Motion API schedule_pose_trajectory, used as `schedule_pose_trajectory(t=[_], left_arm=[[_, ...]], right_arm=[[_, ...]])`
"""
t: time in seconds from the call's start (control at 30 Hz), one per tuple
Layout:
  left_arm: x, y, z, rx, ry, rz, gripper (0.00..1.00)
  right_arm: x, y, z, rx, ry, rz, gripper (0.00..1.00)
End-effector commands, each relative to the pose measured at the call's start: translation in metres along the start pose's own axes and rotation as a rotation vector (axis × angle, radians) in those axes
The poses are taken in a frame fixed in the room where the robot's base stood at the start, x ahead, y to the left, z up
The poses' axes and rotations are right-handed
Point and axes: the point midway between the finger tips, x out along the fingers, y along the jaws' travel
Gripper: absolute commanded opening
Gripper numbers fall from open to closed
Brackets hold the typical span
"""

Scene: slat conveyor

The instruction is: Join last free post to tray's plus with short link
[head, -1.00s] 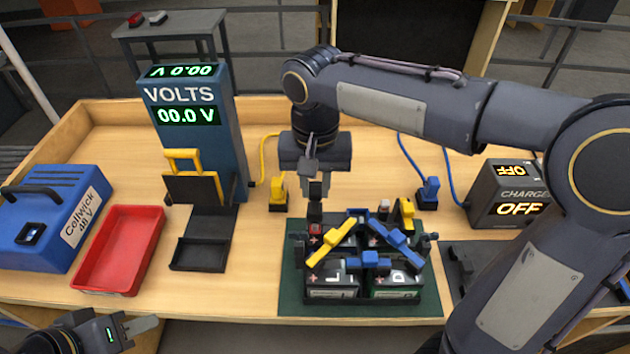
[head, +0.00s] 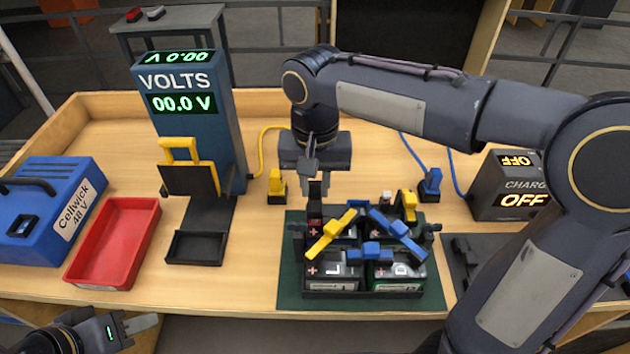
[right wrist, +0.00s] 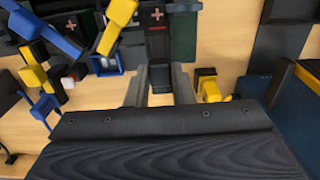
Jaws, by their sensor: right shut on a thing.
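My right gripper (head: 313,182) is over the back left corner of the black battery tray (head: 365,294). It is shut on a small dark piece (right wrist: 158,42), which looks like the short link and hangs down at the tray's edge. Whether it touches a post is unclear. Batteries with red plus marks (head: 312,270) sit in the tray. A yellow link (head: 330,236), a blue link (head: 371,251) and another blue link (head: 404,239) lie across them. My left gripper (head: 140,322) is at the bottom left, away from the tray; its jaw opening is unclear.
The tray stands on a green mat (head: 288,290). A yellow plug (head: 276,188) and a blue plug (head: 430,186) stand behind. The voltmeter (head: 190,120), red bin (head: 112,245) and blue Cellwick box (head: 40,215) are left. The charger (head: 505,190) reads OFF.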

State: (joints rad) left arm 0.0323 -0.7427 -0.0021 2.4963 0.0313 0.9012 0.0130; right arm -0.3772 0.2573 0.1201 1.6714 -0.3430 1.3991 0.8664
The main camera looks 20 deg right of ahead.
Motion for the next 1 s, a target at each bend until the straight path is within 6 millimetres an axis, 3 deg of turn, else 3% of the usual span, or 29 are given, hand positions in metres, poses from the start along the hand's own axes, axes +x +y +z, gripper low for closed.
schedule_pose_trajectory(t=[0.8,0.83,1.0], left_arm=[[0.013,-0.006,0.006,0.000,0.000,0.000,0.36],[0.013,-0.006,0.006,0.000,0.000,0.000,0.36],[0.012,-0.005,0.006,0.000,0.000,0.000,0.36]], right_arm=[[0.022,0.000,0.000,0.000,0.000,0.000,0.00],[0.022,0.000,0.000,0.000,0.000,0.000,0.22],[0.021,0.000,0.000,0.000,0.000,0.000,0.44]])
